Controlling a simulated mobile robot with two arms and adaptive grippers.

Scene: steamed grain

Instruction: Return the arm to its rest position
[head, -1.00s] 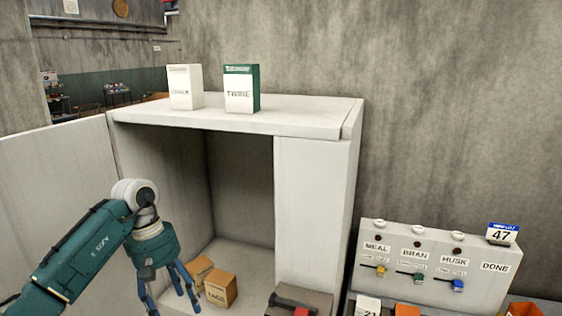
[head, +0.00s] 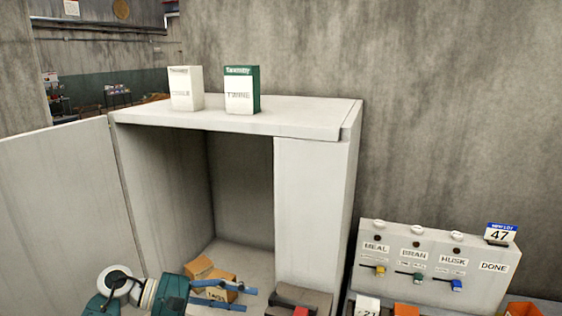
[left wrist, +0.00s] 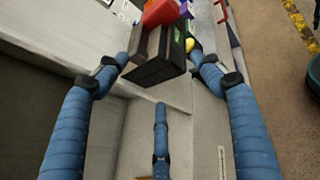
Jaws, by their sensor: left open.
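My left arm comes in at the lower left of the head view, with its white wrist joint and teal housing low in front of the open cabinet (head: 318,200). My left gripper (head: 248,291) has its blue fingers pointing right, in front of the small cardboard boxes (head: 199,268) on the cabinet floor. In the left wrist view the gripper (left wrist: 159,72) has its blue fingers spread, and they hold nothing that I can see. A dark block (left wrist: 155,65) with a red thing shows beyond the fingertips; its distance is unclear. My right arm is not in view.
Two cartons, one white (head: 186,88) and one green and white (head: 241,90), stand on the cabinet top. A grey device (head: 300,294) with a red part lies right of the fingers. A lever panel (head: 433,268) stands at right. The cabinet door (head: 65,210) is open at left.

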